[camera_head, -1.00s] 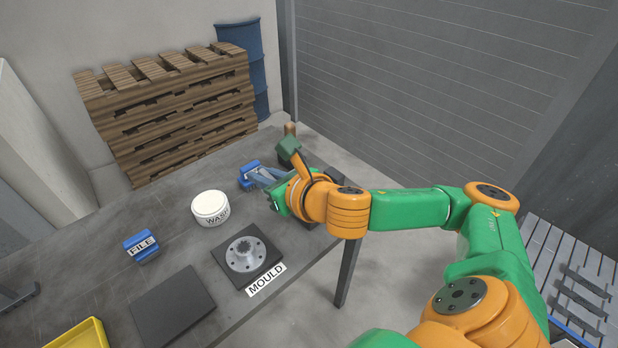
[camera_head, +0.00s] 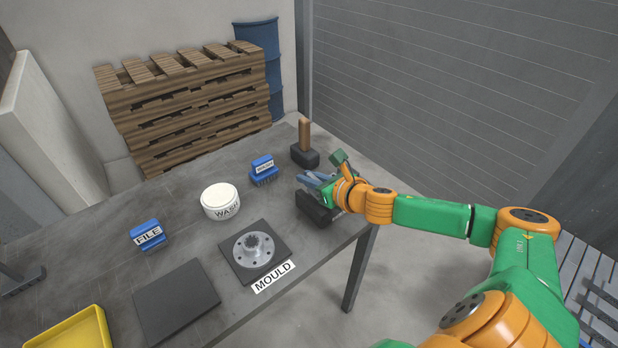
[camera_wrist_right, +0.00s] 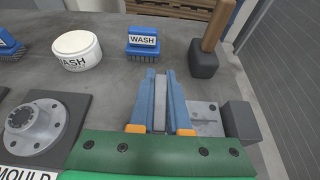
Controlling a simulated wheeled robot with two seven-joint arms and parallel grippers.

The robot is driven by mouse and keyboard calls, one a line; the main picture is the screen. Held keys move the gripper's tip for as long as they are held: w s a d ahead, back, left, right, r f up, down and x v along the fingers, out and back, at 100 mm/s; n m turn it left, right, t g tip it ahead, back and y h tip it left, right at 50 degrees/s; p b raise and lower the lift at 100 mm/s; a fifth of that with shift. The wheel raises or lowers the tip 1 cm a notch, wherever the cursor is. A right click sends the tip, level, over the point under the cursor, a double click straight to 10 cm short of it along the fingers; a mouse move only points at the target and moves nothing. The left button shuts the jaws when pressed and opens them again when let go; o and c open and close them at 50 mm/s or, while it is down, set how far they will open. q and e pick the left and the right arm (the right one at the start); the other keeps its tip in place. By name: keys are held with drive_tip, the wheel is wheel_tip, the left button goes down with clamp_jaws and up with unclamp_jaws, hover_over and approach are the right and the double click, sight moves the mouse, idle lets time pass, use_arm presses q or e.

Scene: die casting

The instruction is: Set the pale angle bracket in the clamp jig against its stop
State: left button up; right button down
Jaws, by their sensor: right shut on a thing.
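My right gripper (camera_head: 315,182) is over the right end of the bench. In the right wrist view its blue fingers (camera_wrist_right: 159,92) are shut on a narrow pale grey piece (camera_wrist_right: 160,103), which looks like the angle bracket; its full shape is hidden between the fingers. The clamp jig (camera_head: 313,209) seems to be the dark fixture under the gripper. In the wrist view it shows a grey plate (camera_wrist_right: 205,117) with a dark block (camera_wrist_right: 241,122) beside it, right of the fingers. Whether the bracket touches the jig I cannot tell. My left gripper is out of view.
A mallet (camera_head: 305,156) stands handle-up just behind the gripper.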

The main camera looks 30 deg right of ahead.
drive_tip(key=shift+f, duration=0.25)
drive_tip(key=shift+f, duration=0.3)
drive_tip(key=c, duration=0.9)
unclamp_jaws()
drive_tip(key=shift+s+a, duration=0.1)
